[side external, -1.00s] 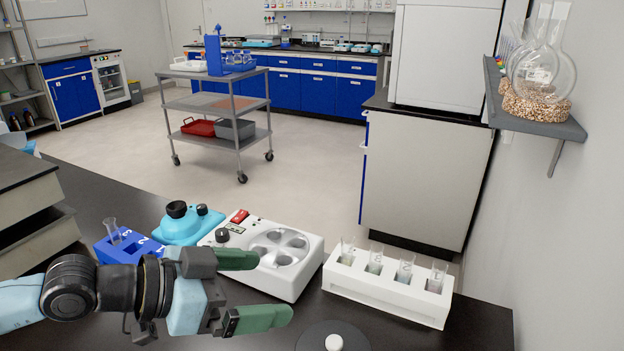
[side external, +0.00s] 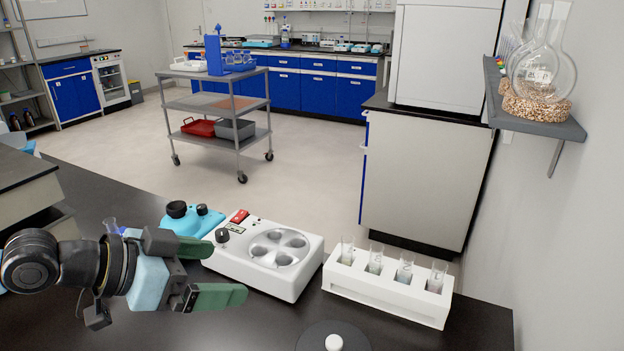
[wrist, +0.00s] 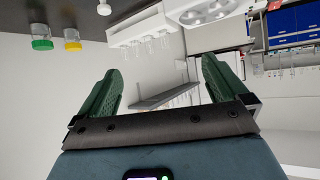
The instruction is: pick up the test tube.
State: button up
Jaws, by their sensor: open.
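A clear test tube (side external: 109,226) stands up at the left, its upper part showing just behind my arm. The blue rack (side external: 123,231) around it is almost wholly hidden by my wrist. My gripper (side external: 229,271) is open and empty, its green fingers pointing right, to the right of that tube and in front of the white device. In the wrist view my gripper (wrist: 162,65) has nothing between its fingers. Several clear glass vessels stand in a white rack (side external: 386,295) at the right; this white rack (wrist: 138,31) also shows inverted in the wrist view.
A white device with round wells (side external: 262,272) and a cyan device (side external: 190,220) stand behind the gripper. A dark disc with a white knob (side external: 313,339) lies at the front. Jars with green (wrist: 41,45) and yellow (wrist: 73,46) lids show in the wrist view.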

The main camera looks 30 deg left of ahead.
jog(key=w+a+f+n+g+y, duration=0.1)
jog(key=a+n+y, duration=0.1)
jog(key=a, duration=0.5)
jog(key=shift+a+n+y, duration=0.2)
jog(key=shift+n+y, duration=0.1)
jog(key=shift+y, duration=0.1)
jog(key=a+n, duration=0.1)
jog(key=a, duration=0.1)
jog(key=s+a+g+y, duration=0.1)
jog(key=a, duration=0.1)
jog(key=a+f+n+g+y, duration=0.1)
jog(key=a, duration=0.2)
jog(key=shift+s+n, duration=0.2)
jog(key=shift+n, duration=0.1)
jog(key=shift+c, duration=2.4)
jog(key=c, duration=0.7)
jog(key=shift+o, duration=0.2)
